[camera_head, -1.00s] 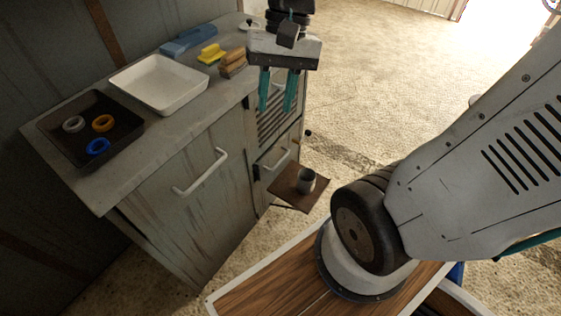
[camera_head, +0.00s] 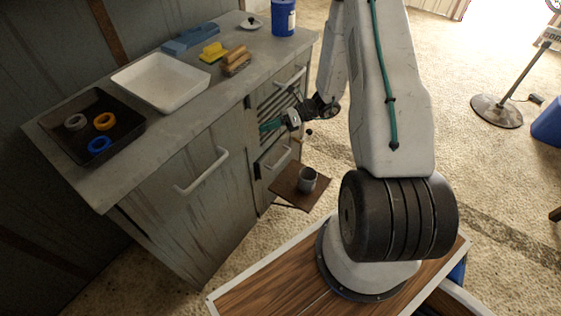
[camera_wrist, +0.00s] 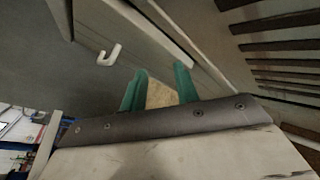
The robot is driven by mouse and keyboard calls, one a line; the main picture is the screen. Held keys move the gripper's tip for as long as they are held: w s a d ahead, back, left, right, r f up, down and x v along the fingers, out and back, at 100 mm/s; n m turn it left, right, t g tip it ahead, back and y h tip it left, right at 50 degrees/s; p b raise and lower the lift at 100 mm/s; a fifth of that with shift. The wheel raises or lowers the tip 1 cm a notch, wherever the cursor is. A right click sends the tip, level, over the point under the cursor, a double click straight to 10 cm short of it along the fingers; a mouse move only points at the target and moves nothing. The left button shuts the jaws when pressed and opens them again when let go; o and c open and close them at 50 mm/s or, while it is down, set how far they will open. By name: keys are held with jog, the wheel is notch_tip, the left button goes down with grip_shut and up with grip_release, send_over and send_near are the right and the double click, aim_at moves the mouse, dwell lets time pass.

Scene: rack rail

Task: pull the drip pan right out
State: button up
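No part is plainly marked as the drip pan. Low on the right of the grey cabinet is a front with a pale bar handle (camera_head: 277,157), below a slatted panel (camera_head: 275,103). I cannot tell if this front is the pan. My gripper (camera_head: 271,124) is in front of the slatted panel, above that handle, with its teal fingers pointing left. In the wrist view, my gripper (camera_wrist: 160,90) is open, its fingers apart with nothing between them. That view shows a pale hooked handle (camera_wrist: 102,58) at left and dark slats (camera_wrist: 275,45) at right.
A brown board (camera_head: 287,185) bearing a grey cup (camera_head: 308,179) juts out below my gripper. The left door has a handle (camera_head: 202,170). The worktop holds a dark tray (camera_head: 75,145), a white basin (camera_head: 125,80) and a blue canister (camera_head: 284,17). Open floor lies right, with a stand (camera_head: 497,110).

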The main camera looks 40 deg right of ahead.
jog(key=d+f+m+t+h, duration=0.1)
jog(key=d+f+m+t, duration=0.2)
jog(key=f+m, duration=0.3)
jog(key=d+f+m+t+h, duration=0.1)
jog(key=d+f+m+t, duration=0.25)
jog(key=f, duration=0.55)
jog(key=m+t+h, duration=0.3)
jog(key=m+h, duration=0.4)
jog(key=m, duration=0.5)
send_near(281, 160)
jog(key=w+f, duration=0.1)
jog(key=w, duration=0.2)
jog(key=shift+n, duration=0.25)
jog(key=x, duration=0.7)
jog(key=shift+a+f, duration=0.1)
jog(key=shift+a, duration=0.35)
grip_shut()
